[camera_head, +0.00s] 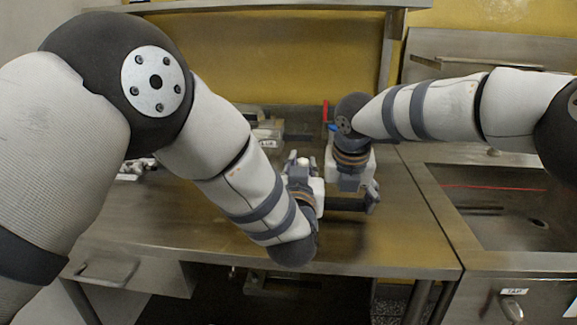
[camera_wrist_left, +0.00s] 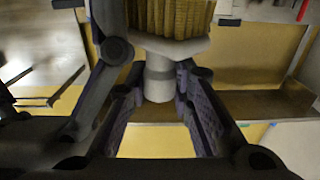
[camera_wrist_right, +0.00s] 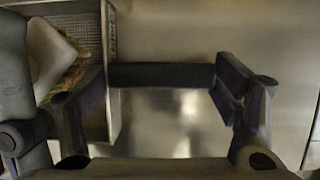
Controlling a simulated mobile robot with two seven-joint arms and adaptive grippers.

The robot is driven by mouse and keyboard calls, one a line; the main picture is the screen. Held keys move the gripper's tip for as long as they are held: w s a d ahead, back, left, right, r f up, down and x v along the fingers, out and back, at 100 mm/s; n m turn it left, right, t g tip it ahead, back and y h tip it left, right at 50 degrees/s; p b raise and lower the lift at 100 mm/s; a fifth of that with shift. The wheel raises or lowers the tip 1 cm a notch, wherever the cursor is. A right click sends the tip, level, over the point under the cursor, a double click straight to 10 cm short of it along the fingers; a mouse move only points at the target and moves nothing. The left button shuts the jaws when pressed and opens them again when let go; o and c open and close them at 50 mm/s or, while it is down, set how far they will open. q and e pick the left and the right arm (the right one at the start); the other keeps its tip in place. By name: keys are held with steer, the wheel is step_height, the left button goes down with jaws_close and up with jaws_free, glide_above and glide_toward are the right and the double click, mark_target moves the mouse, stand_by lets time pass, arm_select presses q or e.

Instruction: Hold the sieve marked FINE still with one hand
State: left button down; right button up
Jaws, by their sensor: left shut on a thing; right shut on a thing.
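My left gripper (camera_head: 300,170) is shut on the pale grey handle (camera_wrist_left: 158,82) of a brush, whose yellow-brown bristles (camera_wrist_left: 170,18) show in the left wrist view. My right gripper (camera_wrist_right: 160,85) has its fingers at the two ends of a dark bar (camera_wrist_right: 160,75), shut on it. The bar lies against a metal frame with grey mesh, a sieve (camera_wrist_right: 113,85), at the left of the right wrist view. Its label is too blurred to read. A white block with bristles (camera_wrist_right: 50,55), seemingly the brush, is over the mesh. In the head view my arms mostly hide the sieve.
The steel worktop (camera_head: 190,225) is clear at front left. A labelled container (camera_head: 266,138) stands behind my grippers. Small red (camera_head: 325,110) and blue items are at the back. Metal pieces (camera_head: 135,168) lie at the left. A sink (camera_head: 500,205) is at the right.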

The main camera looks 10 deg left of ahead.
arm_select(q)
steer(key=shift+d+r, duration=0.15)
steer(key=shift+d, duration=0.15)
steer(key=a, duration=0.7)
steer(key=shift+a+r, duration=0.25)
steer(key=shift+a, duration=0.05)
steer(key=shift+r, duration=0.1)
steer(key=shift+r, duration=2.9)
step_height(320, 180, up, 3)
steer(key=shift+f, duration=0.1)
